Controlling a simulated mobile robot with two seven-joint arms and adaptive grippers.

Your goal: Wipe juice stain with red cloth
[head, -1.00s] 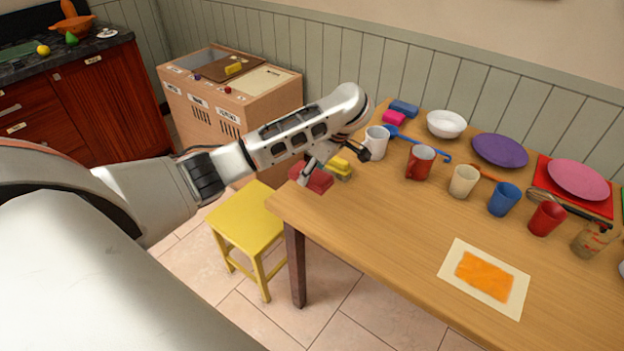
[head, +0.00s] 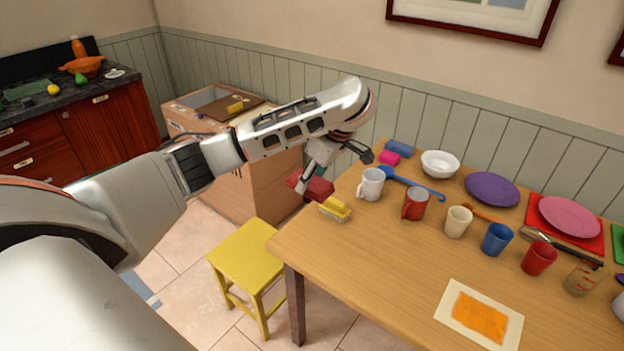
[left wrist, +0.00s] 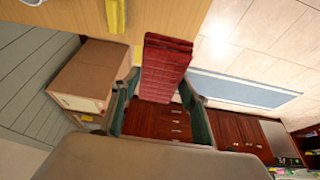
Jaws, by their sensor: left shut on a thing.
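The red cloth (head: 309,188) is a folded, dark red block held at the table's left end, beside and above a yellow brush. It also fills the middle of the left wrist view (left wrist: 166,65), between the two fingers. My left gripper (head: 315,178) is shut on the cloth, which looks raised off the tabletop. The juice stain (head: 480,317) is an orange patch on a cream sheet (head: 446,310) near the table's front edge, right of and nearer than the gripper. My right gripper does not show.
The yellow brush (head: 335,208) lies close below the cloth. A white mug (head: 371,184), red mug (head: 415,203) and several cups stand in a row along the wooden table (head: 360,265). Plates and a bowl (head: 440,164) are behind. The front-left tabletop is clear. A yellow stool (head: 244,254) stands left.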

